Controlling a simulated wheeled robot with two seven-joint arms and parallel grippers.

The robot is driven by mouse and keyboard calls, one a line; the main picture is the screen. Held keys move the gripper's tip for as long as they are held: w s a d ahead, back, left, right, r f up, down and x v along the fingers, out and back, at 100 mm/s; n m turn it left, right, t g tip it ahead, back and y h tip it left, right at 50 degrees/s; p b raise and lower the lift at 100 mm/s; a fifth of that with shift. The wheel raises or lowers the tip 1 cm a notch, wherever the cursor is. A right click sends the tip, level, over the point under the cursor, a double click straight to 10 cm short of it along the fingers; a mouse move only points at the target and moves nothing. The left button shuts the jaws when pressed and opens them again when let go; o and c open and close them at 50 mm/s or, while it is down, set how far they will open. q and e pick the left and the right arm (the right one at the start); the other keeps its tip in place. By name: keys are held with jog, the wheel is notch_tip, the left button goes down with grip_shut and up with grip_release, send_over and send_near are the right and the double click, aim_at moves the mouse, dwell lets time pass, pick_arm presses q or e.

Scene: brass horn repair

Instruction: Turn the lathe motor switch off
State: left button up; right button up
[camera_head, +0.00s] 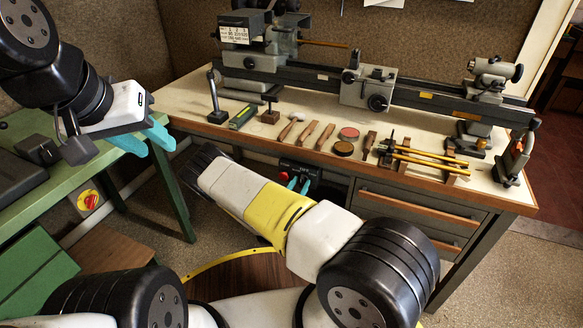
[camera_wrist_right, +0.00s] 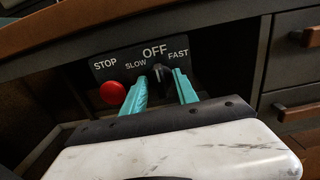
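The lathe motor switch panel (camera_wrist_right: 118,66) is a dark plate under the bench top, lettered STOP, SLOW, OFF and FAST. A red button (camera_wrist_right: 112,92) is below STOP. The black switch knob (camera_wrist_right: 158,73) stands below OFF and seems to point up at it. My right gripper (camera_wrist_right: 161,78) has its teal fingers apart, one on each side of the knob; I cannot tell whether they touch it. In the head view the right gripper (camera_head: 298,184) is at the panel (camera_head: 300,168), partly hidden by my forearm. My left gripper (camera_head: 145,140) is open and empty near the green bench.
The lathe (camera_head: 367,88) stands on the wooden bench top (camera_head: 325,106), with several hand tools in front. Drawers (camera_head: 420,209) are right of the panel. A red and yellow rotary switch (camera_head: 90,200) is on the green bench's side. Open floor lies between the benches.

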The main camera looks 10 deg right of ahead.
jog(key=v, duration=0.7)
jog(key=shift+s+a, duration=0.25)
jog(key=shift+s, duration=0.05)
dwell(0.3)
